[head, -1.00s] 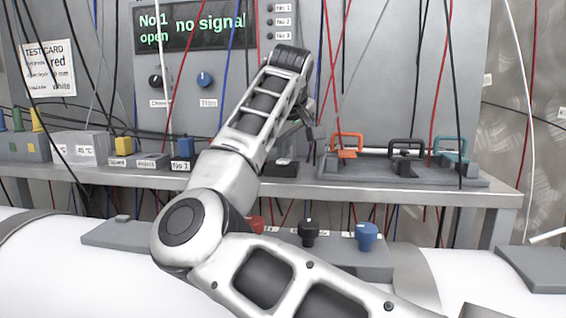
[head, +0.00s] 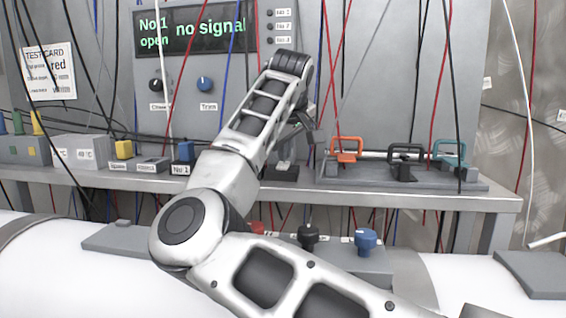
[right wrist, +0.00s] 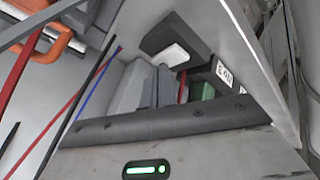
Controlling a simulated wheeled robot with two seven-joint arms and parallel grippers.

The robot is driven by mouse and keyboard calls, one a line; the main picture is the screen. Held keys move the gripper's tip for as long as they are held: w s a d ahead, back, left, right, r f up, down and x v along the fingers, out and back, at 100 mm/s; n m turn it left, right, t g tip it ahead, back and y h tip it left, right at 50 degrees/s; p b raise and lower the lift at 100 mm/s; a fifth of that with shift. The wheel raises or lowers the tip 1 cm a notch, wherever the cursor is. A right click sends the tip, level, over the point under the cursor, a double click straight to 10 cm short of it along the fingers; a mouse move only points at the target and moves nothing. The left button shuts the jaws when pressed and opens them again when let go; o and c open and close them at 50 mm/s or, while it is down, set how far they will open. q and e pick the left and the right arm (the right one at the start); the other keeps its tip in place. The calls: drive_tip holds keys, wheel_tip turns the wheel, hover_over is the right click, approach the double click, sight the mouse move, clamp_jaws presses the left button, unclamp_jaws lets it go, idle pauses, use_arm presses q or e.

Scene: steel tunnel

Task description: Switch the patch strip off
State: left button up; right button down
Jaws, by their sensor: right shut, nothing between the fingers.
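A small black box with a pale rocker (head: 284,165) stands on the shelf just left of the clamp rack; no readable lettering marks it as the patch strip. In the right wrist view a dark block carries a white rocker (right wrist: 172,56), with a small label beside it. My right gripper (head: 312,132) is shut and empty, above and slightly right of that box in the head view. In the right wrist view its grey fingers (right wrist: 148,80) point toward the rocker; contact cannot be told. My forearm hides part of the shelf. My left gripper is out of view.
A rack (head: 400,178) with orange, black and teal handles stands right of the box. Labelled boxes with blue (head: 185,150) and yellow (head: 124,148) parts stand left. Cables hang in front. A display (head: 197,28) reads "No.1 open no signal". Knobs (head: 365,240) sit below the shelf.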

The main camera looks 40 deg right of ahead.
sight(285, 164)
drive_tip(key=shift+r, duration=0.3)
drive_tip(key=r+p, duration=0.4)
drive_tip(key=r, duration=0.1)
drive_tip(key=shift+w+d+p, duration=0.25)
drive_tip(key=shift+d+p, duration=0.05)
drive_tip(key=shift+p, duration=0.1)
drive_tip(key=shift+f, duration=0.1)
